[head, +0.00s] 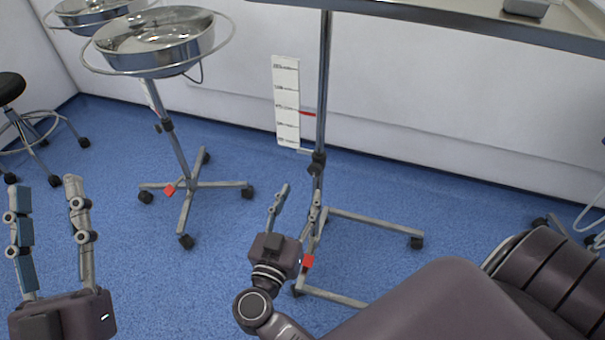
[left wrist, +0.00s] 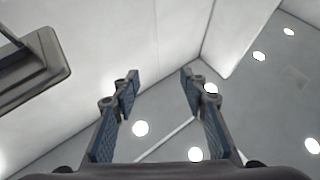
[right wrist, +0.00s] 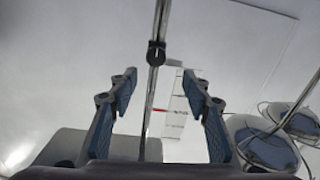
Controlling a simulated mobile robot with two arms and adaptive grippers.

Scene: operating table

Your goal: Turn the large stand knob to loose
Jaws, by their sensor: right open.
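The tall stand (head: 323,80) has a steel post with a dark knob (head: 317,162) on a collar low on it. The knob also shows in the right wrist view (right wrist: 156,53), above and between the fingers. My right gripper (head: 300,196) is open and empty, fingers pointing up just below the knob in the head view, with no contact visible. The knob's loose or tight setting is too small to read. My left gripper (head: 46,186) is open and empty at the far left, also seen in the left wrist view (left wrist: 157,85).
A basin stand (head: 175,150) with its own dark clamp stands to the left. A white scale board (head: 286,100) with a red pointer is beside the post. A padded brown table (head: 430,300) fills the lower right. Blue floor (head: 120,240) is clear between the grippers.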

